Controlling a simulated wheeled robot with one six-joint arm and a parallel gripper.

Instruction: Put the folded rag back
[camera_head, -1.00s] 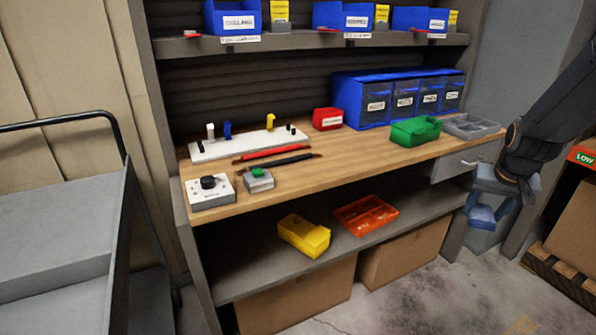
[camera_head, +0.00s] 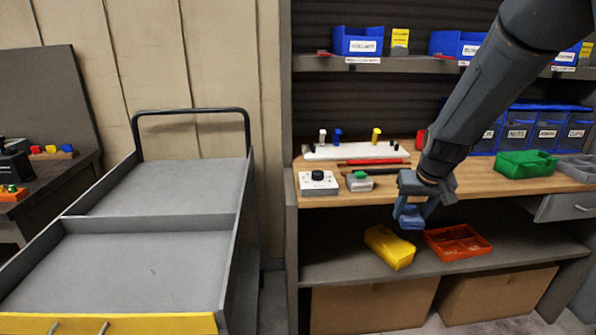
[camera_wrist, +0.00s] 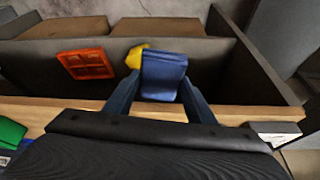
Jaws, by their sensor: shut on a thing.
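My gripper (camera_head: 411,222) is shut on a folded blue rag (camera_head: 408,214). It holds the rag in the air in front of the workbench's front edge, above and near the yellow bin on the lower shelf. In the wrist view the folded rag (camera_wrist: 163,76) sits between the two fingers and hides part of the yellow bin behind it. My arm hides part of the bench top and the red bin in the head view.
The workbench (camera_head: 385,192) carries a white peg board, a control box and a green bin (camera_head: 526,163). A yellow bin (camera_head: 390,247) and an orange tray (camera_head: 458,241) lie on the lower shelf. A grey cart (camera_head: 150,241) stands left, its trays bare.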

